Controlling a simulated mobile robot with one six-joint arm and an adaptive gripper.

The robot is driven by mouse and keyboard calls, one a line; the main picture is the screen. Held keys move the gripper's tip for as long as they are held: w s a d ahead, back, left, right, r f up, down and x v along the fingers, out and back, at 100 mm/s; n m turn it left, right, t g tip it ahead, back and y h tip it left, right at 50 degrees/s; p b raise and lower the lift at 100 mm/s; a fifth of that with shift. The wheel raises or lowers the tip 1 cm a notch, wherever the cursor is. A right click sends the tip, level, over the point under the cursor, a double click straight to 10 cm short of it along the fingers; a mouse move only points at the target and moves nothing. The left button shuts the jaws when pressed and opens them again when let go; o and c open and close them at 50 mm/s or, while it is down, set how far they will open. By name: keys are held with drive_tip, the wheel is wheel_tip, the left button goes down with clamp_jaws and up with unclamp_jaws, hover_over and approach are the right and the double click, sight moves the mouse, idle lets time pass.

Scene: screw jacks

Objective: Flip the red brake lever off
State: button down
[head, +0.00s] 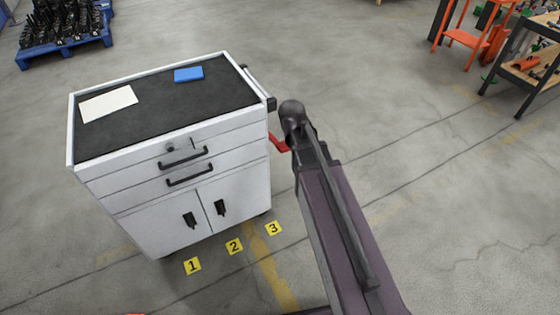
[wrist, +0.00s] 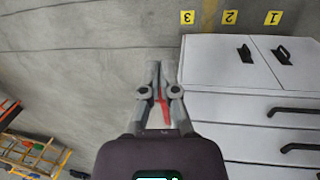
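In the wrist view, the red lever (wrist: 163,103) shows in the gap between the finger links of my gripper (wrist: 158,66). The fingertips are close together and look shut, a little past the lever in the picture. I cannot tell whether they touch it. My gripper is hidden behind my arm in the head view.
The cart has a black top with a blue block (head: 188,74) and a white sheet (head: 109,103). Yellow floor markers 1, 2 and 3 (head: 273,228) lie before it. Orange and dark workbenches (head: 535,65) stand at the far right. The floor right of the cart is clear.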

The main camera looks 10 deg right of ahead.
drive_tip(key=w+f+n+t+h+b, duration=0.1)
drive_tip(key=w+f+n+h+b, duration=0.4)
drive_tip(key=f+b, duration=0.6)
drive_tip(key=w+f+n+t+h+b, duration=0.1)
drive_tip(key=w+f+n+h+b, duration=0.5)
drive_tip(key=b, duration=0.8)
drive_tip(key=w+a+f+n+t+h+b, duration=0.2)
drive_tip(key=a+f+n+b, duration=0.3)
drive_tip(key=b, duration=0.6)
drive_tip(key=w+a+f+n+t+h+b, duration=0.3)
drive_tip(key=a+b, duration=0.4)
drive_tip(key=b, duration=0.5)
drive_tip(key=shift+w+f+n+h, duration=0.15)
drive_tip(key=shift+f+n+h, duration=0.65)
drive_tip(key=shift+f+n, duration=0.1)
drive_tip(key=shift+r, duration=0.1)
drive_tip(key=w+d+r+p, duration=0.4)
drive_tip(key=d+r+p, duration=0.2)
drive_tip(key=d, duration=0.2)
drive_tip(key=shift+d, duration=0.4)
drive_tip(key=shift+r, duration=0.15)
